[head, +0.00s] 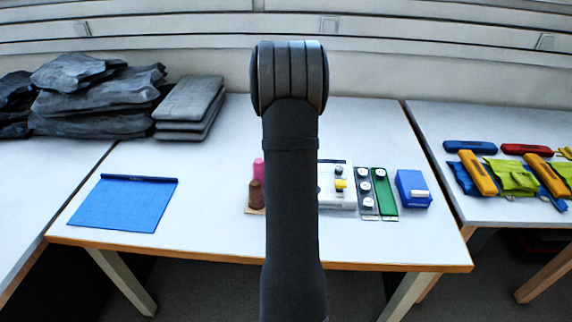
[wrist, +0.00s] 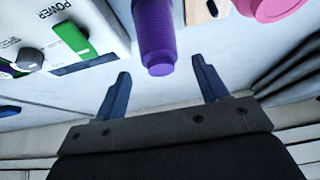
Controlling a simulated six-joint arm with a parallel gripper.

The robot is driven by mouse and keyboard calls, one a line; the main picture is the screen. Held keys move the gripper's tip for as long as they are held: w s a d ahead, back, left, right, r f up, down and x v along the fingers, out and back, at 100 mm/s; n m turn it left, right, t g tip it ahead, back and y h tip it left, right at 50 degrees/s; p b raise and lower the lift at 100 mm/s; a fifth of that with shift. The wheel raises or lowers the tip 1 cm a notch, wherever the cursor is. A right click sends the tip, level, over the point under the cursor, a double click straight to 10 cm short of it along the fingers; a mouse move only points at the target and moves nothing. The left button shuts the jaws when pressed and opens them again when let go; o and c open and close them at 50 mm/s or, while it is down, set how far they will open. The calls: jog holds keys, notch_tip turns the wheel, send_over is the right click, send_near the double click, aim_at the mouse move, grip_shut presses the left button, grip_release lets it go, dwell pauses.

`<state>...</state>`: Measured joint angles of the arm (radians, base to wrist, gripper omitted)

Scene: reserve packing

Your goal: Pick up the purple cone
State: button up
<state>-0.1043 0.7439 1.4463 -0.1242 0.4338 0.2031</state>
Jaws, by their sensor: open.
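The purple cone (wrist: 155,32) shows in the wrist view at the top middle, a ribbed spool shape cut off by the frame's top edge. My gripper (wrist: 161,70) is open, with one dark blue finger on each side in the picture. The near end of the cone appears between the fingertips, with a gap on both sides; I cannot tell how far apart they are in depth. Nothing is held. In the head view my arm hides the purple cone and my gripper.
A pink cone (head: 258,167) and a brown cone (head: 255,193) stand left of my arm. A blue mat (head: 125,205) lies left. Blue box (head: 408,195) at right.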

jog(key=shift+x, duration=2.2)
jog(key=shift+s+a, duration=0.1)
jog(key=c, duration=1.1)
jog(key=shift+c, duration=0.2)
